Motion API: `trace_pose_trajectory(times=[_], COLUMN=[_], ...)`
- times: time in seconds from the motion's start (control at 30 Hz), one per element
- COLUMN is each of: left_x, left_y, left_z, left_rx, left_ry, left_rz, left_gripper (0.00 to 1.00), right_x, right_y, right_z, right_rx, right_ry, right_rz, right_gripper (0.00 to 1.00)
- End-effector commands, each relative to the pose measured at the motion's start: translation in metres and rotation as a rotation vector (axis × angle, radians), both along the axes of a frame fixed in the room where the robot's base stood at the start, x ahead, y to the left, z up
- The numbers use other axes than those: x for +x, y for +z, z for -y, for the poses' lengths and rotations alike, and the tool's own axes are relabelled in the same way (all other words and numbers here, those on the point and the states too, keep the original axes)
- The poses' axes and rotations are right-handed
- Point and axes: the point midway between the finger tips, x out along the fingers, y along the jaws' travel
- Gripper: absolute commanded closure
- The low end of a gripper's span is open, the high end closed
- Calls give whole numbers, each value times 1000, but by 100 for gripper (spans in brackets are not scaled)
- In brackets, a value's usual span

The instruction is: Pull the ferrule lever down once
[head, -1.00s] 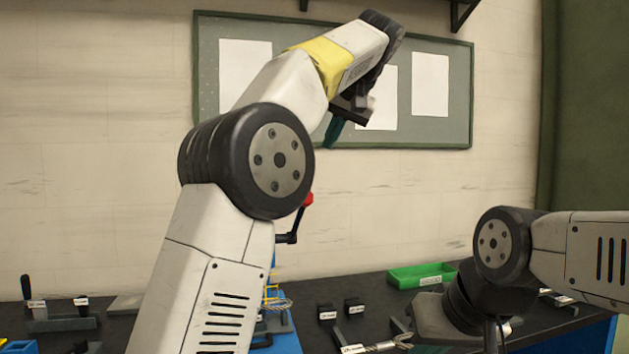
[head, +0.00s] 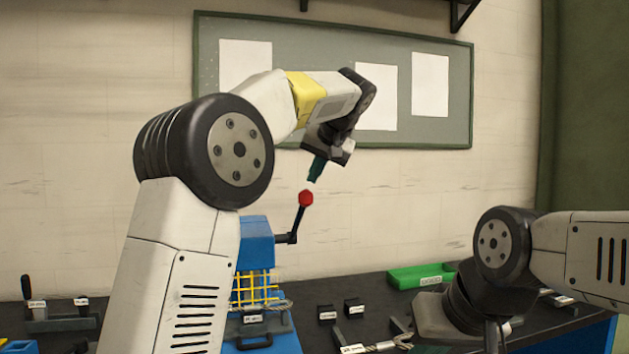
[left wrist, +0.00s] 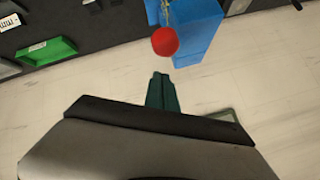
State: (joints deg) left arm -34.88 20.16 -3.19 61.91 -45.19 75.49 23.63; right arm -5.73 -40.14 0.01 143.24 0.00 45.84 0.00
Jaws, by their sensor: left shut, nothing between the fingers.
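The ferrule lever (head: 300,218) is a dark arm with a red ball knob (head: 306,198), standing up from the right side of a blue press (head: 256,246) with a yellow guard. My left gripper (head: 315,172) is shut and empty, its dark green fingers pointing down just above the red knob, with a small gap showing. In the left wrist view the red knob (left wrist: 165,41) is beyond the shut fingertips (left wrist: 160,76), apart from them.
A green bin (head: 422,275) stands at the back right of the dark bench. Small black labelled blocks (head: 354,306) and a cable (head: 375,347) lie in the middle. A tool rack (head: 60,318) is at the left. A pinboard (head: 395,60) hangs on the wall behind.

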Motion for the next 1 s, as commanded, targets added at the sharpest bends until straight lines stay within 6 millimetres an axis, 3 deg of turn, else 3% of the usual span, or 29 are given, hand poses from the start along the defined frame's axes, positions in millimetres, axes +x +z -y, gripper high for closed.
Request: trace_pose_trajectory(times=[0.2, 0.77, 1.0], left_x=[-9, -12, -23], left_y=[-12, -15, -28], left_z=[-5, -5, -2], left_rx=[1, 4, 19], left_ry=[0, 0, -3], left_rz=[-1, 4, 48], left_gripper=[100, 100, 100], right_x=[0, 0, 0], right_y=[0, 0, 0], right_z=[0, 0, 0], right_rx=[0, 0, 0], right_ry=[0, 0, 0], right_rz=[-1, -1, -1], right_gripper=[100, 100, 100])
